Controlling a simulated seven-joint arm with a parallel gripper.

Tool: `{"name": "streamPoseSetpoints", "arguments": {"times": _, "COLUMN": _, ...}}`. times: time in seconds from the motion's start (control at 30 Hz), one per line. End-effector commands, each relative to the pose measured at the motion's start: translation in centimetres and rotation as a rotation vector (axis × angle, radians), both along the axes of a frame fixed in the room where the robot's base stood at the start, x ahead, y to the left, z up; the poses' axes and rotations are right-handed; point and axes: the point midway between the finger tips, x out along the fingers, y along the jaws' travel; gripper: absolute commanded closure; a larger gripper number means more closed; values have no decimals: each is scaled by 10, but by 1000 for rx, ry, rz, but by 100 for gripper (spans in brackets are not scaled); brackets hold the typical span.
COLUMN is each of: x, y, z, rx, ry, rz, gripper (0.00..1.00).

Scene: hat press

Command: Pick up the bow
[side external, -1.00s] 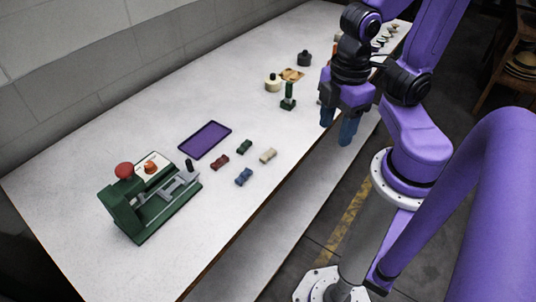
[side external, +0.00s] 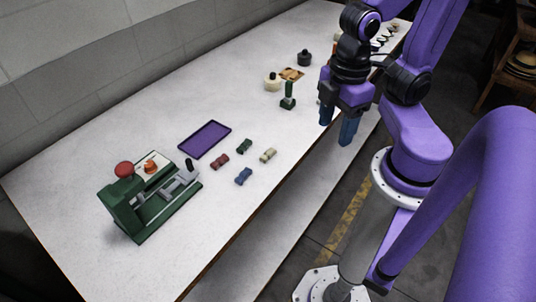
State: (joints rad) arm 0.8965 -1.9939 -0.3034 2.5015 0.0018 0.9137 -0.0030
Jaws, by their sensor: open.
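Several small bow-shaped pieces lie apart on the white table in the side view: a red bow (side external: 220,161), a dark green bow (side external: 244,146), a cream bow (side external: 268,155) and a blue bow (side external: 243,176). My gripper (side external: 336,132) is open, with its two blue fingers pointing down near the table's front edge. It is well to the right of the bows and appears empty. No bow is touched by it.
A green press (side external: 150,205) with a red knob stands at the left. A purple tray (side external: 204,139) lies behind the bows. A green stamp-like tool (side external: 288,97), a cream pot (side external: 272,82) and a dark pot (side external: 304,58) stand farther back. Table around the bows is clear.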

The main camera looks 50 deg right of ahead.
Motion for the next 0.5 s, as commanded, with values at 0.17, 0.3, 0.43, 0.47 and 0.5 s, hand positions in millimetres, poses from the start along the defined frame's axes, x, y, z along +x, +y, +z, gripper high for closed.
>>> {"name": "streamPoseSetpoints", "arguments": {"times": 0.17, "x": 19, "y": 5, "z": -1, "rx": -5, "ry": -1, "rz": 33, "gripper": 42}}
{"name": "streamPoseSetpoints", "arguments": {"times": 0.3, "x": 53, "y": 10, "z": -3, "rx": -13, "ry": 0, "rz": 106, "gripper": 42}}
{"name": "streamPoseSetpoints", "arguments": {"times": 0.43, "x": 89, "y": 11, "z": -7, "rx": -20, "ry": 1, "rz": 184, "gripper": 42}}
{"name": "streamPoseSetpoints", "arguments": {"times": 0.47, "x": 97, "y": 11, "z": -8, "rx": -21, "ry": 0, "rz": 204, "gripper": 42}}
{"name": "streamPoseSetpoints", "arguments": {"times": 0.5, "x": 109, "y": 9, "z": -9, "rx": -22, "ry": 2, "rz": 227, "gripper": 42}}
